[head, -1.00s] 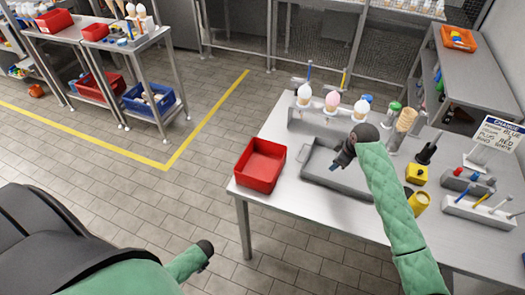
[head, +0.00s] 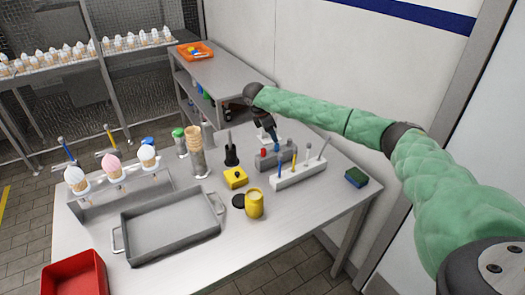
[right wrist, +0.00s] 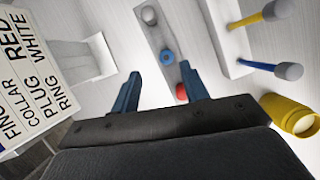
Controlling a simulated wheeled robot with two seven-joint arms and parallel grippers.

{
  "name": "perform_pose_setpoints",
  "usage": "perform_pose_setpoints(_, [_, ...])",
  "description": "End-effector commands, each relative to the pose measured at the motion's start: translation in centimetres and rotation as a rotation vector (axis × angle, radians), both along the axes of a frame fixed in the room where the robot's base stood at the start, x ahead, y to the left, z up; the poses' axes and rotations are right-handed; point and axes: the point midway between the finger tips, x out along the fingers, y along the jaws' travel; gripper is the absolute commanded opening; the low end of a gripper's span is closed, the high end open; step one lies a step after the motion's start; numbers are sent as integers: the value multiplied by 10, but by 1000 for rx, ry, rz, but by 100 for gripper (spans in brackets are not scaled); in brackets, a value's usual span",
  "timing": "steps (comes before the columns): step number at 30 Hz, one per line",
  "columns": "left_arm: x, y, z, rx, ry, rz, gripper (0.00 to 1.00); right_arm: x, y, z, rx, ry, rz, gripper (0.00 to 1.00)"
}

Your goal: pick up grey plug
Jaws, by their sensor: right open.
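The plug rack (right wrist: 142,40) is a grey block beneath my right gripper (right wrist: 161,84). In the right wrist view it carries a grey plug (right wrist: 148,14), a blue plug (right wrist: 166,56) and a red plug (right wrist: 181,92). The open blue fingers point toward the blue plug, and the grey plug lies beyond them near the top edge. Nothing is held. In the head view my right gripper (head: 270,133) is above the grey rack (head: 268,163), whose red plug (head: 263,152) shows; the gripper partly covers that area. My left gripper is out of view.
A sign (right wrist: 35,75) stands close by. A grey tray (head: 170,225) lies farther left.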

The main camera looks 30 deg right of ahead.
Motion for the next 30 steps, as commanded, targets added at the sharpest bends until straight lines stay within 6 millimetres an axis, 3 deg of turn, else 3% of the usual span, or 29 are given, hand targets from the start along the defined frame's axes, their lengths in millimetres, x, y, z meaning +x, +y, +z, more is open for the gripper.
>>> perform_pose_setpoints(1, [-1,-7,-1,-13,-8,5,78,-2,-20,4,-14,6,-15,45])
perform_pose_setpoints(3, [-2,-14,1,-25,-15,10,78,-4,-37,10,-24,17,-27,45])
perform_pose_setpoints(6, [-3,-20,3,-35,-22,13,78,-7,-51,14,-33,26,-38,45])
perform_pose_setpoints(20, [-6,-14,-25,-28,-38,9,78,-9,-65,-12,-33,29,-40,45])
perform_pose_setpoints(30, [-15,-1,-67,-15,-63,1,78,-12,-76,-43,-34,30,-41,45])
